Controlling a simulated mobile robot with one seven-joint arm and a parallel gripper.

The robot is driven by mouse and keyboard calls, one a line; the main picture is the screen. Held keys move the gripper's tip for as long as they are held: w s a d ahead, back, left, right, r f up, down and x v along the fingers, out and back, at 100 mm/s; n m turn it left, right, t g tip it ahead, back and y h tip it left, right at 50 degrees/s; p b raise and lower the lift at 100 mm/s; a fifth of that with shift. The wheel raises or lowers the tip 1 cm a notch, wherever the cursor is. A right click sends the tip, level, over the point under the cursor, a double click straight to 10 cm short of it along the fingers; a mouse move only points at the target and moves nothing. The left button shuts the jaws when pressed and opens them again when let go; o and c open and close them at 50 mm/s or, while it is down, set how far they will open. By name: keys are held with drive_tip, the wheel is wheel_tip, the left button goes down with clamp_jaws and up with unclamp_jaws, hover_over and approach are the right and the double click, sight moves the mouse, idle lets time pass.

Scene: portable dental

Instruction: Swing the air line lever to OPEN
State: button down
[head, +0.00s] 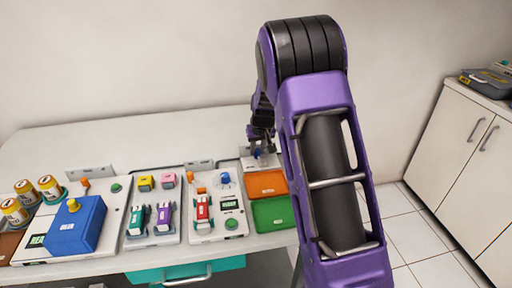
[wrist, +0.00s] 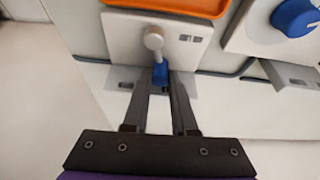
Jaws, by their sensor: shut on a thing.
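The air line lever has a blue handle (wrist: 160,75) and a grey round pivot (wrist: 153,40) on a light panel (wrist: 190,55). In the wrist view the handle points from the pivot toward my gripper. My gripper (wrist: 162,82) is shut on the blue handle, one dark finger on each side. In the head view my gripper (head: 261,146) is at the panel (head: 246,163) at the back right of the table, and the lever is mostly hidden by it. Small print beside the pivot is too blurred to read.
Orange (head: 266,184) and green (head: 271,213) trays lie in front of the panel. To the left are a board with a blue knob (head: 224,178), coloured carriers and a blue box (head: 78,226). In the wrist view a large blue knob (wrist: 296,17) is at the right.

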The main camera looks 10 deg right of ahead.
drive_tip(key=shift+w+d+m+h+p, duration=0.15)
drive_tip(key=shift+m+h+p, duration=0.1)
drive_tip(key=shift+m, duration=0.25)
drive_tip(key=shift+s+d+m+h+p, duration=0.15)
drive_tip(key=shift+m+p, duration=0.1)
drive_tip(key=shift+m, duration=0.25)
drive_tip(key=shift+w, duration=0.1)
drive_tip(key=c, duration=0.7)
unclamp_jaws()
drive_tip(key=p+v, duration=0.1)
drive_tip(key=v, duration=1.6)
drive_tip(key=shift+r+p, duration=0.25)
drive_tip(key=shift+p, duration=0.15)
